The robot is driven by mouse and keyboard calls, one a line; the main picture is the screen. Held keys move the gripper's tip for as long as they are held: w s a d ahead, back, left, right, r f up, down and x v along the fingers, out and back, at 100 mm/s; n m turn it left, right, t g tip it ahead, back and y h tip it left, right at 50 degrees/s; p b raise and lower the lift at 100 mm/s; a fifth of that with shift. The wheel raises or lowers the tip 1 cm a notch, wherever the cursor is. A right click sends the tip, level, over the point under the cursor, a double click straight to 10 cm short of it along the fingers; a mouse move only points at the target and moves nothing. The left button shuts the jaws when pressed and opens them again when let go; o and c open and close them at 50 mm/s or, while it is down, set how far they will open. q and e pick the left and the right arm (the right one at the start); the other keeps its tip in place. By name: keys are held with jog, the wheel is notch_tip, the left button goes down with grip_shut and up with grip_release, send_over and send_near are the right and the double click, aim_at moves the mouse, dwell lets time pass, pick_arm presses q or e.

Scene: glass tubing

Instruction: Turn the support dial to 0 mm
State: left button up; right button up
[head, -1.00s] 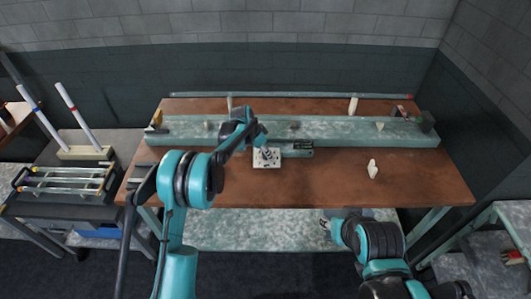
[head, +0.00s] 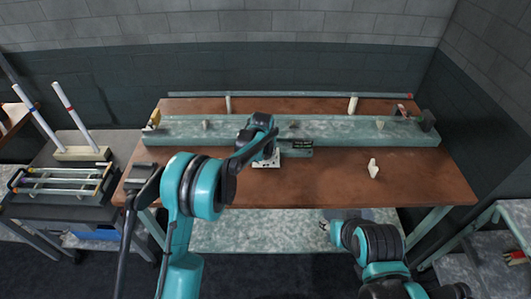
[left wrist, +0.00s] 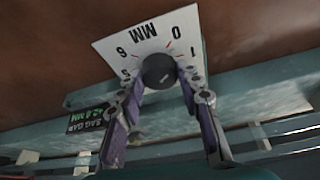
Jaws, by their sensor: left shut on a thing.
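The support dial is a round dark knob (left wrist: 158,70) on a white plate (left wrist: 104,47) marked MM, with 0, 1, 5 and 6 readable in the left wrist view. The plate also shows in the head view (head: 262,165), partly covered by my arm. My left gripper (left wrist: 161,80) has a finger on each side of the knob and is shut on it; it is over the plate in the head view (head: 266,158). I cannot make out a pointer on the knob. My right gripper (head: 325,226) is below the table's front edge, away from the dial; its fingers are too small to judge.
A dark label with green digits (left wrist: 90,116) sits beside the dial plate. A long pale-green beam (head: 350,130) runs along the brown table (head: 330,180). A small cream piece (head: 373,168) stands right of the dial. A side cart (head: 50,192) holds tubes at left.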

pick_arm(q)
jog(key=shift+n+y, duration=0.3)
jog(key=shift+n, duration=0.4)
jog(key=o, duration=1.2)
jog(key=shift+c, duration=0.2)
jog(key=v, duration=1.2)
jog(key=shift+d, duration=0.1)
